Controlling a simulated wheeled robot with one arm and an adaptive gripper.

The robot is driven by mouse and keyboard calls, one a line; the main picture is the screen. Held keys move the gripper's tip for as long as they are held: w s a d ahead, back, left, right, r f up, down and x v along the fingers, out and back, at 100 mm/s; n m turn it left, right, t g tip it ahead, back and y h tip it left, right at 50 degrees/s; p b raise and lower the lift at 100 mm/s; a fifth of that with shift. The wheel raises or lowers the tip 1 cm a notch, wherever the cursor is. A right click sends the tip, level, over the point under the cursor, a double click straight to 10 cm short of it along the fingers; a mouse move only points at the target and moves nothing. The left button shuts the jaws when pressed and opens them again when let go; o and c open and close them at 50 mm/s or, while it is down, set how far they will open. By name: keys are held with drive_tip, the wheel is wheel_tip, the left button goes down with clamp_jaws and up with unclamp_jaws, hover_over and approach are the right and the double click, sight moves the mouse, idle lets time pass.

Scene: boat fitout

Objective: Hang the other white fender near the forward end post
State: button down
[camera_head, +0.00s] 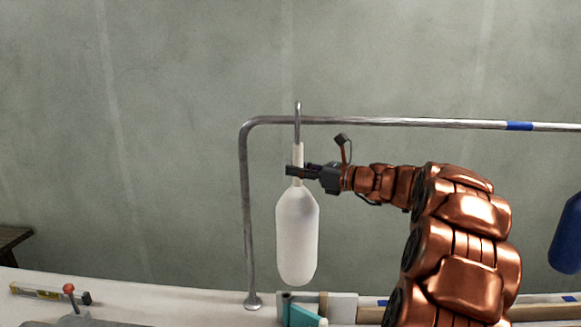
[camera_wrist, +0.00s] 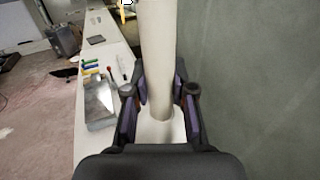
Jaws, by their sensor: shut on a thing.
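The white fender (camera_head: 297,235) hangs upright beside the left end post (camera_head: 248,210) of the metal rail (camera_head: 400,122). Its metal hook (camera_head: 298,112) is at the rail near the bend; I cannot tell whether it bears on the rail. My gripper (camera_head: 297,171) is shut on the fender's pale neck, below the rail. In the wrist view the neck (camera_wrist: 156,60) stands between the two fingers (camera_wrist: 160,92), and the fender's body is mostly hidden below.
A blue fender (camera_head: 568,235) hangs at the far right, and blue tape (camera_head: 519,126) marks the rail. On the white deck are a level (camera_head: 45,293), a red-knobbed lever (camera_head: 69,290) and a teal bottle (camera_head: 302,315). The wall side left of the post is clear.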

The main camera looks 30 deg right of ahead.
drive_tip(key=w+d+f, duration=0.3)
drive_tip(key=w+d, duration=0.2)
drive_tip(key=w, duration=0.2)
drive_tip(key=shift+p, duration=0.4)
idle(1.1)
drive_tip(key=shift+d, duration=0.1)
drive_tip(key=c, duration=0.9)
unclamp_jaws()
drive_tip(key=shift+f, duration=0.1)
